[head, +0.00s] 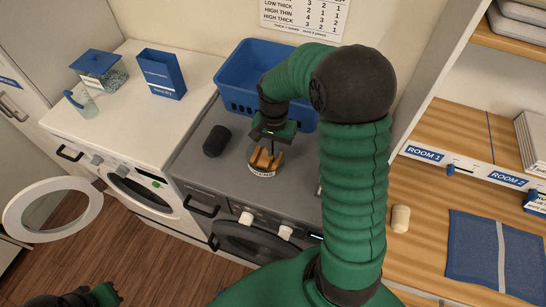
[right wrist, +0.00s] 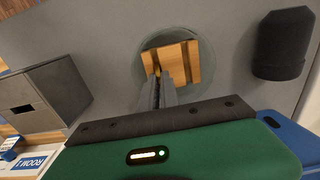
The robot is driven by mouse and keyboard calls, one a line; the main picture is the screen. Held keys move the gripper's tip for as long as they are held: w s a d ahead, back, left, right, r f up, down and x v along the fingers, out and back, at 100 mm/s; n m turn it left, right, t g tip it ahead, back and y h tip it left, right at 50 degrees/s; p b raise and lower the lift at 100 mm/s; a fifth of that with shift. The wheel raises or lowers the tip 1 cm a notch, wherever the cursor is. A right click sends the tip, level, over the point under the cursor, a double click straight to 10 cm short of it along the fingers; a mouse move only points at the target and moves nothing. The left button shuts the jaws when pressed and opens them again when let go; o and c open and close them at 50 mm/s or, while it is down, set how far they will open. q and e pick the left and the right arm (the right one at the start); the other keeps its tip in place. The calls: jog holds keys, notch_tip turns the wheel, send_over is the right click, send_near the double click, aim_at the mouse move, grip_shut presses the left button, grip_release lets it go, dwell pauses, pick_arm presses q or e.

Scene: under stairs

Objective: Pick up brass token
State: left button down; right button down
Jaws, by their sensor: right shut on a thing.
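My right gripper (head: 264,150) reaches down to a round token dish (head: 262,172) on the grey machine's top. In the right wrist view, my right gripper (right wrist: 160,80) has its fingers together over the wooden holder (right wrist: 180,62) inside the round dish (right wrist: 148,46). A small yellow-gold edge, the brass token (right wrist: 157,70), shows at the fingertips, and the fingers are shut on it. Most of the token is hidden by the fingers. My left gripper (head: 78,298) shows only partly at the bottom left of the head view, away from the dish; its jaws are unclear.
A black cylinder (head: 216,141) stands left of the dish. A blue basket (head: 240,85) is behind it. A dark slotted box (right wrist: 45,95) stands at the other side in the wrist view. A wooden shelf with a blue mat (head: 475,255) is at right. The white machine's door (head: 20,215) hangs open.

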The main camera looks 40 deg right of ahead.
jog(key=shift+s+d, duration=0.1)
jog(key=shift+r, duration=0.25)
jog(key=r+b, duration=0.2)
jog(key=shift+s+a+r, duration=0.1)
jog(key=shift+a+r, duration=0.25)
jog(key=shift+r, duration=0.05)
jog(key=s+a+r+b, duration=0.2)
jog(key=s+a+b, duration=0.3)
jog(key=s+a, duration=0.55)
jog(key=r+p, duration=0.1)
jog(key=a+r+p, duration=0.1)
jog(key=r+p, duration=0.1)
jog(key=w+r+p, duration=0.1)
jog(key=p, duration=0.1)
jog(key=shift+w+a+r, duration=0.1)
jog(key=shift+a+r, duration=0.25)
jog(key=shift+r, duration=0.05)
jog(key=shift+a+f, duration=0.1)
